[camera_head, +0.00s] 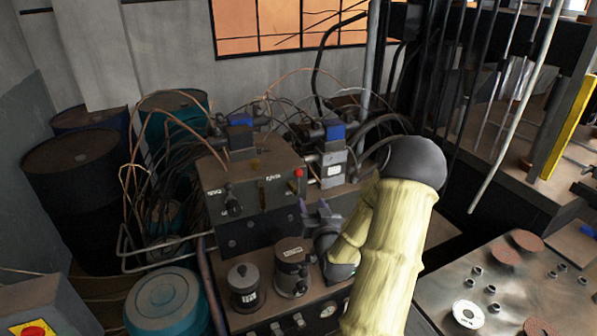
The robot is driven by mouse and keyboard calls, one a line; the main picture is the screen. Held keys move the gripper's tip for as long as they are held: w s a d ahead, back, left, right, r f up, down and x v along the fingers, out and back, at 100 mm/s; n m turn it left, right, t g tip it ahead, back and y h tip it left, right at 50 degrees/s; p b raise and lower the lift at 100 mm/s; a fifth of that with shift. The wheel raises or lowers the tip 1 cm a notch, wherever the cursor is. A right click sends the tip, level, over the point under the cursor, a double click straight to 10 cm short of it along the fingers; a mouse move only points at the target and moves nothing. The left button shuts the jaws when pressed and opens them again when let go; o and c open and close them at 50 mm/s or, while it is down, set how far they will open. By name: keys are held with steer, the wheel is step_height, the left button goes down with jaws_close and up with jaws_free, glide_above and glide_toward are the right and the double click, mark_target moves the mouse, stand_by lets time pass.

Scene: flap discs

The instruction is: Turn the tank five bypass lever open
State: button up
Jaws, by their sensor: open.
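A grey hydraulic control box (255,185) stands in the middle, with small white labels too small to read surely. Its front has a black knob or lever (232,206) at the left, a thin brass-coloured lever (262,196) in the middle and a red knob (298,172) at the upper right. I cannot tell which of these is the tank five bypass lever. My gripper (313,208) is open, just right of the box's front face and below the red knob. No contact with a lever shows. My yellow-sleeved arm hides the area to its right.
Two dark capped cylinders (291,268) stand in front of the box, close below my gripper. Hoses and blue-topped valves (333,131) crowd behind. Dark drums (75,185) stand at left. A metal table (520,285) with flap discs is at right.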

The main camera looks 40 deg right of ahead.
mark_target(300, 175)
steer(key=shift+w, duration=0.1)
steer(key=p+x, duration=0.6)
steer(key=x, duration=1)
steer(key=shift+w+d, duration=0.2)
steer(key=shift+w, duration=0.45)
steer(key=shift+c, duration=0.5)
steer(key=shift+d, duration=0.1)
jaws_close()
